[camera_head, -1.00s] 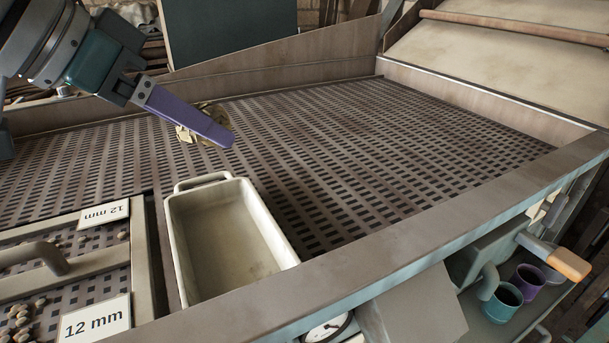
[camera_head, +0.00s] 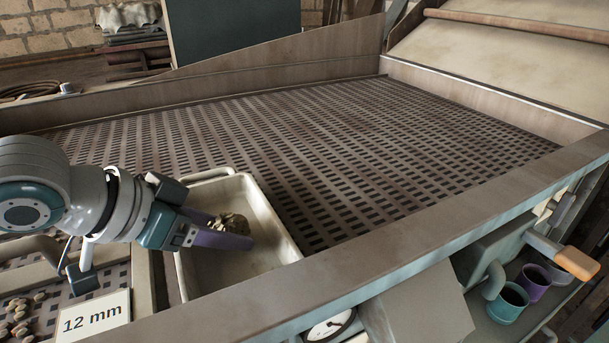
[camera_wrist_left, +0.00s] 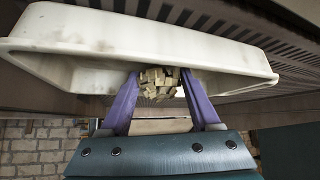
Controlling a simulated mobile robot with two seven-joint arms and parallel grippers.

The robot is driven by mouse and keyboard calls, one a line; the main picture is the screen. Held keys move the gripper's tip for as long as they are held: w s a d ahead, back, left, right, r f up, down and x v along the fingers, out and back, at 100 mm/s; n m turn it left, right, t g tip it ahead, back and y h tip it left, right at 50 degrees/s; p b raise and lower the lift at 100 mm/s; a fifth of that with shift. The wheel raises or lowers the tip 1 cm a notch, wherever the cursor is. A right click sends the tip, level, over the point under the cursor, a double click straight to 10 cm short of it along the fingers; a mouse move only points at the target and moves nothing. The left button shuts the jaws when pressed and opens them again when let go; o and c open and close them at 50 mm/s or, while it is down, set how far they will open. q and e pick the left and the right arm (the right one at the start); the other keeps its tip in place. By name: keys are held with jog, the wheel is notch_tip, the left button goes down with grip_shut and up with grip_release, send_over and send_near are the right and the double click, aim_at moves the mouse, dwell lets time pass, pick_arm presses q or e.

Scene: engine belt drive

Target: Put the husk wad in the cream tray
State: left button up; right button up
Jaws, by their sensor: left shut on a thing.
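The husk wad (camera_head: 230,223) is a crumpled tan-brown clump. My left gripper (camera_head: 238,236), with purple fingers, is shut on it and holds it over or inside the cream tray (camera_head: 277,228). The left wrist view shows the wad (camera_wrist_left: 159,82) between the two fingers (camera_wrist_left: 160,95), with the cream tray (camera_wrist_left: 60,40) around and behind it. I cannot tell whether the wad touches the tray floor. The arm and gripper hide the tray's near left part. My right gripper is not in view.
The tray stands on a slotted sieve deck (camera_head: 400,150) with a raised front rail (camera_head: 420,235). A framed sieve marked 12 mm (camera_head: 92,318) with several pebbles lies at the left. Teal and purple mugs (camera_head: 508,300) stand below at the right. The deck's middle is clear.

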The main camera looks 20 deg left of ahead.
pick_arm(q)
jog(key=shift+f, duration=0.1)
jog(key=o, duration=1.3)
jog(key=shift+s+a+r, duration=0.1)
jog(key=shift+s+r, duration=0.05)
jog(key=shift+r, duration=0.1)
jog(key=shift+p+v, duration=1.9)
jog(key=shift+v, duration=3.95)
